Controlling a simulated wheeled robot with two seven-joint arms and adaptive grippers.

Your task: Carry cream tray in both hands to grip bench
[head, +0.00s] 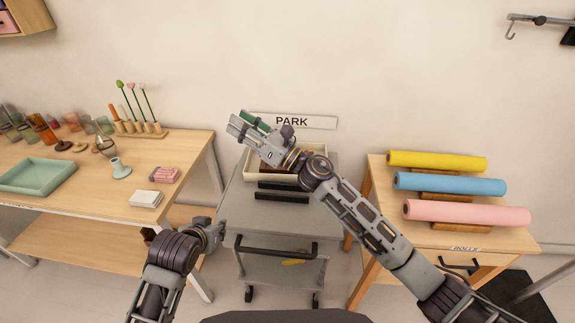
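The cream tray (318,151) stands on the grey cart's top, below the PARK sign, with dark contents partly visible inside. The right fingers point up and left, past the tray's back left corner. A dark green piece (256,121) shows right alongside these fingers; I cannot tell whether it is held. My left gripper (214,232) is low, left of the cart and apart from the tray; its finger opening is unclear. No grip bench can be identified.
The grey cart (325,220) has a black front handle (276,249). A wooden table (100,205) at left bears a mint tray (38,176), a small vase (120,168) and jars. At right, a wooden stand (385,232) holds yellow, blue and pink rolls (470,213).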

